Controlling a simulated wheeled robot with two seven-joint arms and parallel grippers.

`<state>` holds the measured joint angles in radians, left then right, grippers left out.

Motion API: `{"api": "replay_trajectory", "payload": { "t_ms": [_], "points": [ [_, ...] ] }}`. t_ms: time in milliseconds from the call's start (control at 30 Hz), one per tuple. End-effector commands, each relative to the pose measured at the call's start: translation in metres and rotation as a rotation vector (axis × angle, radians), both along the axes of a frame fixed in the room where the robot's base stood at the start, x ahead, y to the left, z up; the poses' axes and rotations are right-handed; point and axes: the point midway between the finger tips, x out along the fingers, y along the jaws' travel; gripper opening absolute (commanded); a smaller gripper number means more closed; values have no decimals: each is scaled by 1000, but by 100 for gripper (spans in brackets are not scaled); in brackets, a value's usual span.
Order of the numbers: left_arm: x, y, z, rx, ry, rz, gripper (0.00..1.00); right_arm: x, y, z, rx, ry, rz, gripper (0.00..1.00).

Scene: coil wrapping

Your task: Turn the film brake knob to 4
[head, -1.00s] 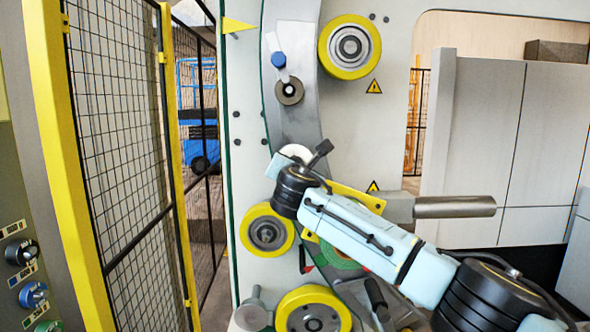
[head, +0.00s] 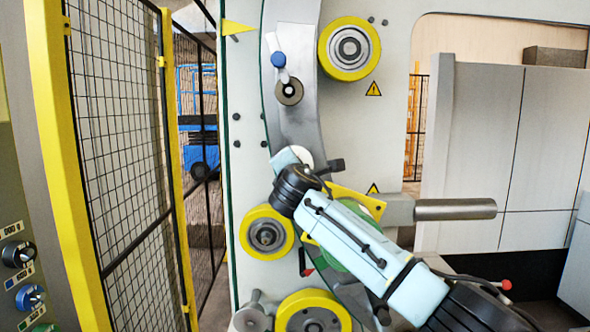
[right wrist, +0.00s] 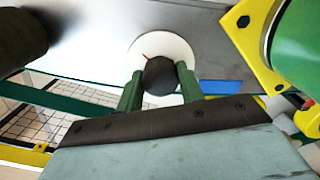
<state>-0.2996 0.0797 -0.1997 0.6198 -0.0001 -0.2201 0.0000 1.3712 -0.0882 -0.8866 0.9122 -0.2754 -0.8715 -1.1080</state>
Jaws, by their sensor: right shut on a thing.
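The film brake knob (right wrist: 160,75) is a dark, faceted knob in front of a round white dial (right wrist: 181,47) in the right wrist view. A small red mark shows at the knob's upper left edge. I can read no numbers on the dial. My right gripper (right wrist: 159,84) has its two green fingers on either side of the knob, shut on it. In the head view the white dial (head: 303,153) shows only in part behind my right wrist, and the knob is hidden there. My left gripper is in neither view.
Yellow-rimmed rollers (head: 350,47) sit on the machine face around the dial. A steel shaft (head: 456,209) sticks out to the right. A yellow-framed mesh fence (head: 122,160) stands left. A panel with coloured knobs (head: 30,297) is at the far left.

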Motion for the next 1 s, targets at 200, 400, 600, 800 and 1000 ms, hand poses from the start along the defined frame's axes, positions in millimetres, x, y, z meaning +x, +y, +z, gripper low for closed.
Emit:
{"api": "replay_trajectory", "payload": {
  "t_ms": [200, 400, 600, 800, 1000],
  "points": [
    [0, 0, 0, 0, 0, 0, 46, 0, 0, 0, 0, 0, 0, 15],
    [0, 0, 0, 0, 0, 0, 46, 0, 0, 0, -1, 0, 0, 53],
    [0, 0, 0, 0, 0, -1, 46, 0, 0, 0, -1, 0, 0, 59],
    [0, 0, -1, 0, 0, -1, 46, -2, 0, 0, 0, 0, 0, 59],
    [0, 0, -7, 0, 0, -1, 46, -15, 0, -1, 1, -2, 2, 59]
  ]
}}
